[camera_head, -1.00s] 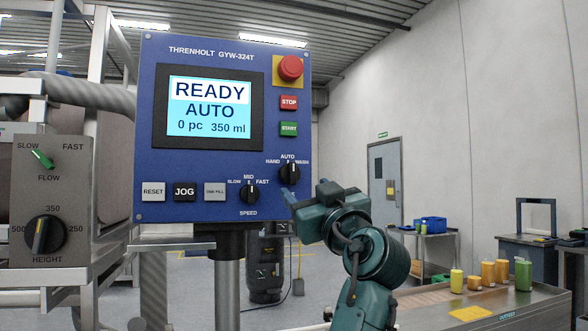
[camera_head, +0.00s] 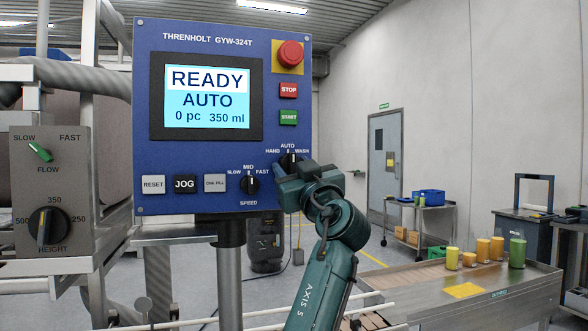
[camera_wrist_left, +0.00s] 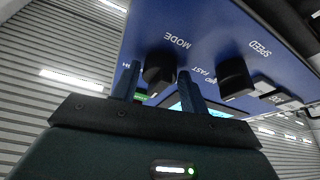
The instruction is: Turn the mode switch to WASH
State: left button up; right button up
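The mode switch (camera_head: 289,160) is a black knob at the lower right of the blue control panel, marked HAND, AUTO and WASH. Its visible part points up at AUTO, and the screen (camera_head: 207,97) reads READY, AUTO, 0 pc, 350 ml. My left gripper (camera_head: 284,174) is right at the knob and covers its lower part. In the left wrist view, my left gripper (camera_wrist_left: 156,86) is open, with one finger on each side of the mode switch (camera_wrist_left: 159,70). Whether a finger touches the knob I cannot tell. My right gripper is not in view.
The speed knob (camera_head: 250,186) is close to the left of the gripper. The START (camera_head: 288,117), STOP (camera_head: 289,90) and red emergency buttons (camera_head: 290,53) are above. A steel table (camera_head: 535,283) with several coloured bottles stands at the right.

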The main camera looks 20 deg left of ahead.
pick_arm(q)
jog(key=c, duration=0.6)
